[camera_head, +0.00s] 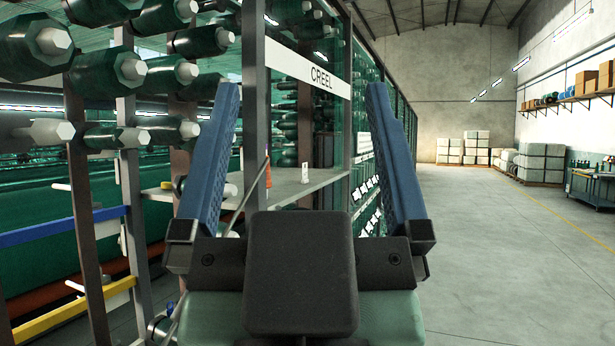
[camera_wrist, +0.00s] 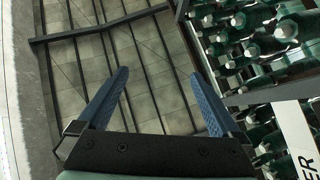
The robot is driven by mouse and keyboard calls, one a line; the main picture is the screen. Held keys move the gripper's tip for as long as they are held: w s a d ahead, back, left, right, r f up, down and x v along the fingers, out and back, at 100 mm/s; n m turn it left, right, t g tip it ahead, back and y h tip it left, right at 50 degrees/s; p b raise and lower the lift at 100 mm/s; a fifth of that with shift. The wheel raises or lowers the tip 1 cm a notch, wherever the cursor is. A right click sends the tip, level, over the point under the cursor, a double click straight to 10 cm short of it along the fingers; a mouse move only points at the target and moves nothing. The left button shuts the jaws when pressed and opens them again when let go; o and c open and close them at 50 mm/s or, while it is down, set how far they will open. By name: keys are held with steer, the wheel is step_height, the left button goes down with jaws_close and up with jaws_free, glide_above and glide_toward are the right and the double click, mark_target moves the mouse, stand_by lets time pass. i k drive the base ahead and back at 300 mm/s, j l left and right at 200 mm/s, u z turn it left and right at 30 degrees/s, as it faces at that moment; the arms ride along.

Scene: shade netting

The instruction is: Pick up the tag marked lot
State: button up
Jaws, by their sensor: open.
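A small white upright piece (camera_head: 305,172) stands on the grey shelf (camera_head: 320,186) of the creel frame in the head view. It may be the tag, but it is too small for me to read any marking. My gripper (camera_head: 302,92) is open and empty, with its two blue fingers spread wide and pointing up. In the picture the small white piece shows between the fingers, farther off beyond them. In the wrist view my gripper (camera_wrist: 160,73) is also open, with nothing between the fingers; no tag shows there.
An orange cone-shaped thing (camera_head: 268,172) stands left of the white piece. A "CREEL" sign (camera_head: 308,70) crosses the frame above the shelf. Racks of green bobbins (camera_head: 125,68) and dark posts crowd the left. The floor (camera_head: 500,240) at right is clear. Wrapped pallets (camera_head: 476,148) stand far back.

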mark_target(305, 179)
steer(key=l+z, duration=0.2)
steer(key=i+l+z, duration=0.2)
steer(key=l, duration=0.15)
steer(key=i+l+z, duration=0.2)
steer(key=i+l, duration=0.4)
steer(key=i+l+z, duration=0.15)
steer(key=i+l, duration=0.4)
steer(key=i, duration=0.25)
steer(key=i+u, duration=0.35)
steer(key=i, duration=0.15)
steer(key=i+l+u, duration=0.1)
steer(key=i+u, duration=0.3)
steer(key=i+l+u, duration=0.35)
steer(key=i, duration=0.15)
steer(key=i+j+u, duration=0.1)
steer(key=i+u, duration=0.5)
steer(key=u, duration=0.25)
steer(key=i+u, duration=0.4)
steer(key=i+l+u, duration=0.2)
steer(key=u, duration=0.2)
steer(key=i+l+u, duration=0.2)
steer(key=i+l, duration=0.05)
steer(key=i, duration=0.1)
